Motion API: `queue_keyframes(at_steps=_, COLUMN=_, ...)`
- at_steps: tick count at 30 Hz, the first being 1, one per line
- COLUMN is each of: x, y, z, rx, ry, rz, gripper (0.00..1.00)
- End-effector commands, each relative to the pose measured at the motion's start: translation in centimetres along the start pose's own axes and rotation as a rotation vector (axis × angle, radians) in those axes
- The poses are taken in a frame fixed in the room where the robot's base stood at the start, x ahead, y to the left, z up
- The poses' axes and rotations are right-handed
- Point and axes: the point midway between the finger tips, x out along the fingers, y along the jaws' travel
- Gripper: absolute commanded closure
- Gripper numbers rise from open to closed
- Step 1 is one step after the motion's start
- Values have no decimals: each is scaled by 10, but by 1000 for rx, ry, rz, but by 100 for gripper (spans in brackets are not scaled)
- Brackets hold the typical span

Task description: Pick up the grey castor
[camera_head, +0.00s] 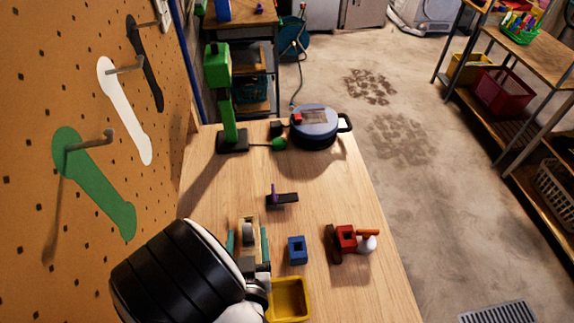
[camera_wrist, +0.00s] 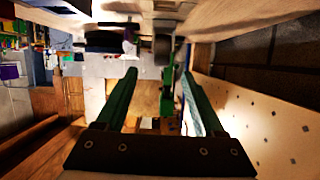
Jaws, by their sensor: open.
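The grey castor (camera_head: 248,232) is on the wooden workbench in the head view, with a rounded grey wheel and a paler part beside it. My gripper (camera_head: 247,241) is open, its two green fingers showing left and right of the castor in that view. In the wrist view the open fingers (camera_wrist: 157,72) reach forward with nothing clamped between them. My wrist hides part of the bench below.
A blue block (camera_head: 297,251) and a yellow bin (camera_head: 290,300) stand close on the right. A red block (camera_head: 346,238) is farther right beside a white item. A purple-and-black piece (camera_head: 282,199) lies behind. A green stand (camera_head: 229,110) and blue lidded pot (camera_head: 315,127) stand at the back.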

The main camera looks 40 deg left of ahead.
Motion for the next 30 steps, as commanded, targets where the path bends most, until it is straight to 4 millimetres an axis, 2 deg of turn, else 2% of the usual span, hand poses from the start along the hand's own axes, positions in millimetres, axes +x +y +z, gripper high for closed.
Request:
queue_keyframes(at_steps=1, x=-1, y=-2, z=7, rx=-24, ry=-5, rz=-4, gripper=30)
queue_keyframes(at_steps=5, x=12, y=-1, z=10, rx=-35, ry=-4, rz=-1, gripper=30)
queue_keyframes(at_steps=12, x=61, y=-1, z=9, rx=-33, ry=-4, rz=-1, gripper=30)
queue_keyframes(at_steps=14, x=68, y=-1, z=9, rx=-34, ry=-4, rz=-1, gripper=30)
queue_keyframes(at_steps=21, x=73, y=-2, z=9, rx=-36, ry=-5, rz=-4, gripper=30)
queue_keyframes(at_steps=23, x=73, y=-2, z=9, rx=-36, ry=-5, rz=-4, gripper=39)
queue_keyframes(at_steps=30, x=72, y=-2, z=9, rx=-35, ry=-5, rz=-4, gripper=82)
